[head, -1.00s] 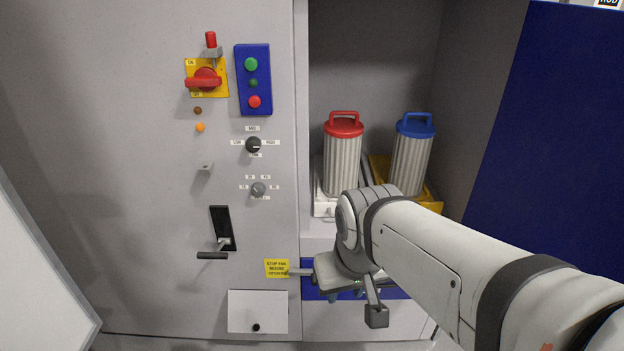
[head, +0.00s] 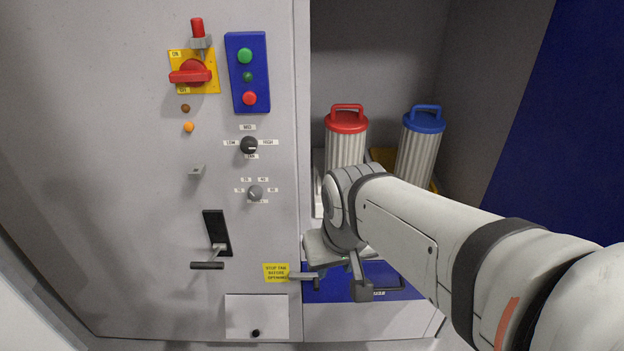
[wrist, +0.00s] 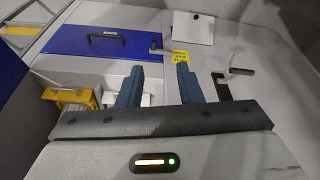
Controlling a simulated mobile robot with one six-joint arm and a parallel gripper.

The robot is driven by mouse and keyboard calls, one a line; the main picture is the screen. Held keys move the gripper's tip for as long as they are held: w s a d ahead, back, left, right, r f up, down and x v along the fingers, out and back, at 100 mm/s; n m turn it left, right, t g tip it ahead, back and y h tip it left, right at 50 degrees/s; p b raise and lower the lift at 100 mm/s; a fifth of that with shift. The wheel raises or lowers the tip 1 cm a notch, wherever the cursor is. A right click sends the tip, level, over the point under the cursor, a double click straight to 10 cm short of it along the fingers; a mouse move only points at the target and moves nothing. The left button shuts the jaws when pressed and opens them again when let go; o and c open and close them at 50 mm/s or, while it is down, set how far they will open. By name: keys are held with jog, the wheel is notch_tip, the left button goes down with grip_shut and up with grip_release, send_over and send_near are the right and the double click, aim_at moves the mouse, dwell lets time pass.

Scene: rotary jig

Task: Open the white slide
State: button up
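The white slide (head: 318,206) sits in the open bay under the red-lidded canister (head: 346,148), and my arm hides most of it in the head view. In the wrist view a small part of the white slide (wrist: 148,99) shows between and behind my fingers. My gripper (wrist: 157,74) is open, with its two blue-grey fingers apart and nothing between them. It is in front of the cabinet, and I cannot tell its exact distance from the slide.
A blue-lidded canister (head: 417,150) stands on a yellow slide (wrist: 72,97) beside the white one. Below is a blue panel (wrist: 88,40) with a black handle. A latch lever (head: 304,276) and a black-handled lever (head: 208,265) stick out at the left.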

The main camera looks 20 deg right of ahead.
jog(key=w+d+f+m+t+y+b, duration=0.1)
jog(key=w+d+f+m+t+b, duration=0.5)
jog(key=w+d+f+m+b, duration=0.6)
jog(key=w+d+f+m+t+y+b, duration=0.1)
jog(key=w+d+f+m+t+b, duration=0.55)
jog(key=w+f, duration=0.75)
jog(key=shift+n, duration=0.75)
jog(key=b+x, duration=0.1)
jog(key=x, duration=0.1)
jog(key=b+x, duration=0.1)
jog(key=x, duration=0.2)
jog(key=d+r+b+x, duration=0.1)
jog(key=x, duration=0.1)
jog(key=shift+w+b, duration=0.4)
jog(key=shift+w, duration=0.1)
jog(key=shift+c, duration=0.4)
grip_shut()
